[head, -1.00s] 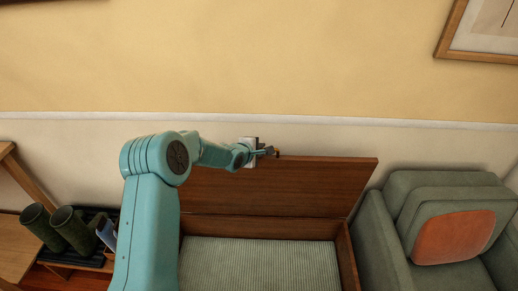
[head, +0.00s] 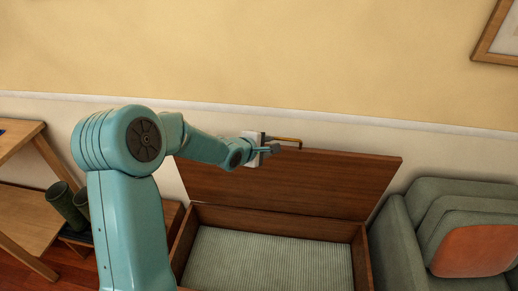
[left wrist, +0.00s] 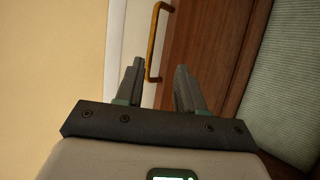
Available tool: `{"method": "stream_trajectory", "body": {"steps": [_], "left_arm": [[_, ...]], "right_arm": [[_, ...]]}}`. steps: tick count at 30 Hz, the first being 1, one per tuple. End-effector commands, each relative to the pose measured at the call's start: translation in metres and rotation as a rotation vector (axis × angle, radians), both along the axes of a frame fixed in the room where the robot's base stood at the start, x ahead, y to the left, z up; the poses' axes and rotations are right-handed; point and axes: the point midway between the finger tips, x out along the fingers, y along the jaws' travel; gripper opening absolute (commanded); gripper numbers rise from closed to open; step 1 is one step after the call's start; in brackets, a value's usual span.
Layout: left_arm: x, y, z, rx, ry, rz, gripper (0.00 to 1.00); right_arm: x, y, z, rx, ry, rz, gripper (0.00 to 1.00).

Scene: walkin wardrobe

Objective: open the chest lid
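The chest (head: 270,222) is brown wood with a pale striped lining inside. Its lid (head: 330,182) stands raised, close to the wall, and the chest is open. A brass bar handle (head: 287,139) sits at the lid's upper edge; it also shows in the left wrist view (left wrist: 157,35). My left gripper (head: 271,149) is at the handle's left end, by the lid's top edge. In the left wrist view its fingers (left wrist: 159,72) are apart, with the handle's near end between or just beyond the tips. I cannot tell whether they touch. My right gripper is not in view.
A grey-green armchair (head: 420,215) with an orange cushion (head: 474,250) stands close to the chest's right. Dark green boots (head: 68,205) and a wooden shelf unit (head: 22,205) are at left. The wall (head: 260,60) is right behind the lid.

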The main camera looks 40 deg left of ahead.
Motion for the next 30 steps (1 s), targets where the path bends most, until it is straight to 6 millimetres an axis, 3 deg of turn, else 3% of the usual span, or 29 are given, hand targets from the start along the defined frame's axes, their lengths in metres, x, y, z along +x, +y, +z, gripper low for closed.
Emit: {"method": "stream_trajectory", "body": {"steps": [3,9,26,30], "left_arm": [[-0.021,-0.002,0.014,0.002,-0.002,0.001,0.38],[-0.038,-0.003,0.025,0.001,-0.002,0.0,0.38],[-0.04,-0.004,0.026,0.0,-0.002,0.0,0.38],[-0.034,-0.019,0.018,-0.01,0.01,-0.032,0.38]], "right_arm": [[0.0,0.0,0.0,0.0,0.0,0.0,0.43],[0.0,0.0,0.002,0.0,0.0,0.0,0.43],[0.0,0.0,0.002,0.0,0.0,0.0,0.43],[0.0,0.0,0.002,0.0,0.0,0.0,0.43]]}}
